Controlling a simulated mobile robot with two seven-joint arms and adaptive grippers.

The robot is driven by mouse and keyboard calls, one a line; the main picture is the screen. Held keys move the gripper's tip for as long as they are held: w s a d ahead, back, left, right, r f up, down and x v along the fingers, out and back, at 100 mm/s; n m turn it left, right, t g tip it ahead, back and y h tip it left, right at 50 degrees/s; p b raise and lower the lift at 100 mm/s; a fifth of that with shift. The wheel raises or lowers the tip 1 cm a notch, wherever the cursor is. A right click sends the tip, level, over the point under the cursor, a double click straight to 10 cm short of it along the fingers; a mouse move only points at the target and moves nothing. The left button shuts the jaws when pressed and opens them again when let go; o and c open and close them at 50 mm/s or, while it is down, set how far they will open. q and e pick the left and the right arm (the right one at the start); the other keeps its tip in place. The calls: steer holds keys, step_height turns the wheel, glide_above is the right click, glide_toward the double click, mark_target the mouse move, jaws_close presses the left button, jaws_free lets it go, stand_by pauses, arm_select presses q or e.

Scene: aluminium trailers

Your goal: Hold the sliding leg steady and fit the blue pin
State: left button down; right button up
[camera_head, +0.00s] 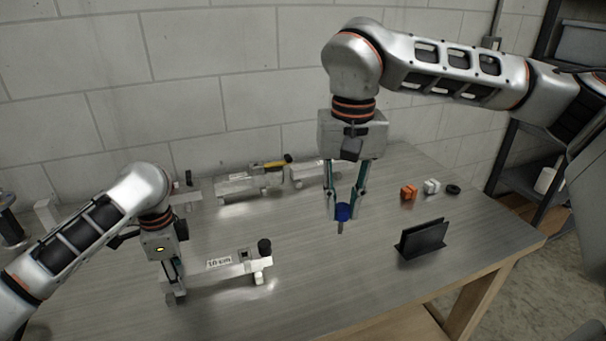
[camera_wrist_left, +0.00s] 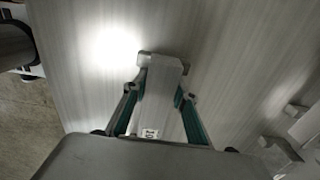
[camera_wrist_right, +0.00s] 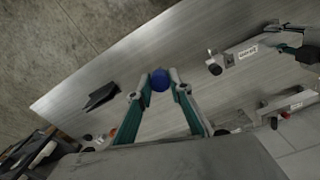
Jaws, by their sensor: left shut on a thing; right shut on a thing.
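The blue pin (camera_head: 343,212) has a round blue head and a grey shank pointing down. My right gripper (camera_head: 344,205) is shut on its head and holds it above the middle of the table. The blue head also shows between the fingertips in the right wrist view (camera_wrist_right: 159,80). An aluminium assembly labelled "10 cm" (camera_head: 230,264), with a black knob at its right end, stands at the front left. My left gripper (camera_head: 172,285) is shut on an aluminium bar (camera_wrist_left: 160,95) at its left end, perhaps the sliding leg. The pin's hole cannot be made out.
Similar aluminium assemblies (camera_head: 250,183) stand along the wall at the back. An orange part (camera_head: 408,192), a white part (camera_head: 431,186) and a black ring (camera_head: 453,190) lie at the right. A black holder (camera_head: 422,240) stands near the right front edge. The table's front middle is clear.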

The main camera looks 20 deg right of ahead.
steer(key=w+a+f, duration=0.2)
steer(key=w+a, duration=0.4)
steer(key=a, duration=0.2)
steer(key=w+a+f, duration=0.3)
steer(key=w+a, duration=0.3)
steer(key=a, duration=0.3)
steer(key=shift+w+a, duration=0.15)
steer(key=shift+w, duration=0.15)
steer(key=shift+f, duration=2.9)
steer(key=shift+f, duration=2.55)
steer(key=o, duration=1.1)
steer(key=shift+r, duration=0.1)
step_height(320, 180, up, 12)
